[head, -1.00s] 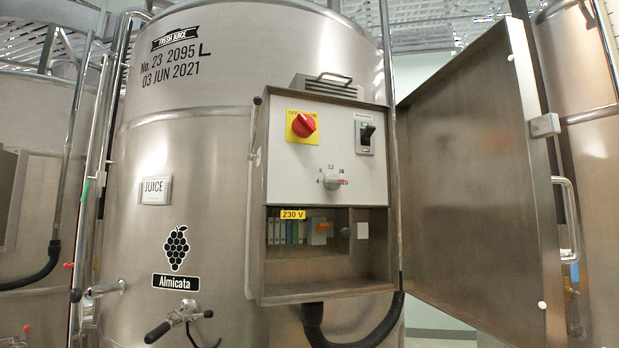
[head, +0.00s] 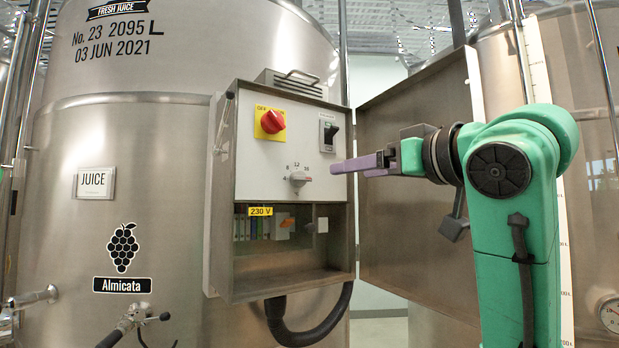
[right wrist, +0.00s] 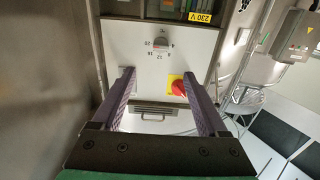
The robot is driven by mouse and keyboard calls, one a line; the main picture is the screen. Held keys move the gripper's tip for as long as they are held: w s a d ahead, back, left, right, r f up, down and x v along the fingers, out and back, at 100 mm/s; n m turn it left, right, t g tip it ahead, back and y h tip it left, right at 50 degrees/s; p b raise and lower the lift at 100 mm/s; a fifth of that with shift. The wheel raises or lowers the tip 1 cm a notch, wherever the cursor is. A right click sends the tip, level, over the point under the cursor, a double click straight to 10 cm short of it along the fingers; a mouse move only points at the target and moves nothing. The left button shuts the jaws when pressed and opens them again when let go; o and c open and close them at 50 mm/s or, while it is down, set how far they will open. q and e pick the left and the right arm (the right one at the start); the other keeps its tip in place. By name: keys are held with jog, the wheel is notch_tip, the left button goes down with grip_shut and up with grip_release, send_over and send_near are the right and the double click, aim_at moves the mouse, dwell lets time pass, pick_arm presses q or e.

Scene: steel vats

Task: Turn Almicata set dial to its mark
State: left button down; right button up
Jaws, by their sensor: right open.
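The set dial (head: 298,179) is a small grey knob with a number scale on the white panel of the open control box on the Almicata vat (head: 150,225). Its bar lies roughly level, its reddish end to the right. The dial also shows in the right wrist view (right wrist: 160,44), beyond the fingertips. My right gripper (head: 338,167), with purple fingers, is to the right of the dial and apart from it. In the right wrist view its two fingers (right wrist: 159,76) are spread with nothing between them. The mark cannot be made out. My left gripper is out of view.
A red rotary switch (head: 272,121) on a yellow plate sits above the dial, and a black breaker switch (head: 330,133) at upper right. The open box door (head: 415,200) stands right of the panel, behind my right arm. A recess with terminals (head: 270,225) lies below.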

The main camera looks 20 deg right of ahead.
aim_at(301, 181)
jog(key=p+x, duration=0.7)
jog(key=x, duration=0.7)
jog(key=shift+w+a, duration=0.25)
jog(key=shift+w, duration=0.1)
jog(key=shift+w+a+f, duration=0.1)
jog(key=shift+w+f, duration=0.1)
grip_shut()
